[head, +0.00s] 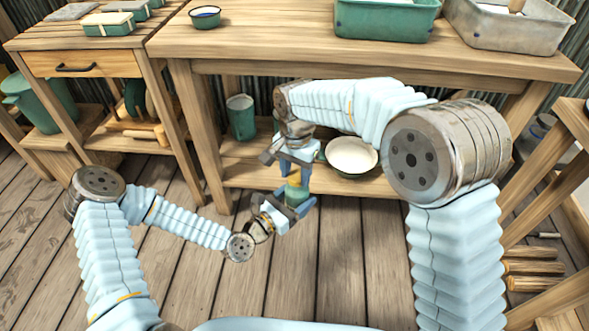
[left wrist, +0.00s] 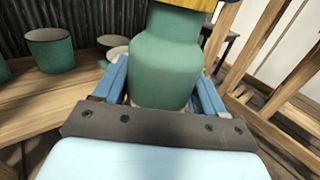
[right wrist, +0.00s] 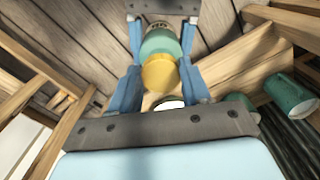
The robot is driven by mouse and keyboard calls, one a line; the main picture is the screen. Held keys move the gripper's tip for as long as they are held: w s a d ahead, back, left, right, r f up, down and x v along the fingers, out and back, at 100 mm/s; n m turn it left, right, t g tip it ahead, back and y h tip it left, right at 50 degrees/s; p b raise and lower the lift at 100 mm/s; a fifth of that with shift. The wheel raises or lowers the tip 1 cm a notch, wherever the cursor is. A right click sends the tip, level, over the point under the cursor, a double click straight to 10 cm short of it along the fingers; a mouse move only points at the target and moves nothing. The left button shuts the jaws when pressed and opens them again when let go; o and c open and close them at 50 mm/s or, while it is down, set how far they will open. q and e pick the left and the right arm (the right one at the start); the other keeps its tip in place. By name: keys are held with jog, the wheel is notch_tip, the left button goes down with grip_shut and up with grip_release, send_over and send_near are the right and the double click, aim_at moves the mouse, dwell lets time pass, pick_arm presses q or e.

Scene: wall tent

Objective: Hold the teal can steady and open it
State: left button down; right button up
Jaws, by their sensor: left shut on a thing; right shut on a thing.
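The teal can (head: 293,192) is held in front of the table, in mid-air. My left gripper (head: 290,205) is shut on its body from below; in the left wrist view the can (left wrist: 165,65) stands between the blue fingers. Its yellow lid (right wrist: 159,72) shows in the right wrist view between my right gripper's fingers (right wrist: 163,75), with the teal body directly behind it. My right gripper (head: 295,168) comes from above and is shut on the lid. The fingers hide most of the lid in the head view. I cannot tell whether the lid is seated or loose.
A wooden table (head: 300,45) stands behind, with a teal tray (head: 388,20), a grey bin (head: 505,28) and a small bowl (head: 205,17). The plank floor below the grippers is clear.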

jog(key=n, duration=0.6)
jog(key=shift+d+n, duration=0.3)
jog(key=shift+n, duration=0.1)
jog(key=n, duration=0.6)
jog(key=shift+w+d+n, duration=0.15)
jog(key=shift+d+n, duration=0.05)
jog(key=shift+n, duration=0.1)
jog(key=n, duration=0.6)
jog(key=shift+w, duration=0.2)
jog(key=n, duration=0.6)
jog(key=shift+w+n, duration=0.25)
jog(key=shift+n, duration=0.05)
jog(key=n, duration=0.6)
jog(key=shift+w+a, duration=0.15)
jog(key=shift+w, duration=0.05)
jog(key=n, duration=0.6)
jog(key=shift+a+n, duration=0.25)
jog(key=shift+n, duration=0.15)
jog(key=n, duration=0.6)
jog(key=shift+a+r, duration=0.1)
jog(key=shift+a, duration=0.1)
jog(key=n, duration=0.5)
jog(key=shift+s+a, duration=0.2)
jog(key=shift+s, duration=0.05)
jog(key=shift+s+n, duration=0.1)
jog(key=shift+n, duration=1)
jog(key=o, duration=1.2)
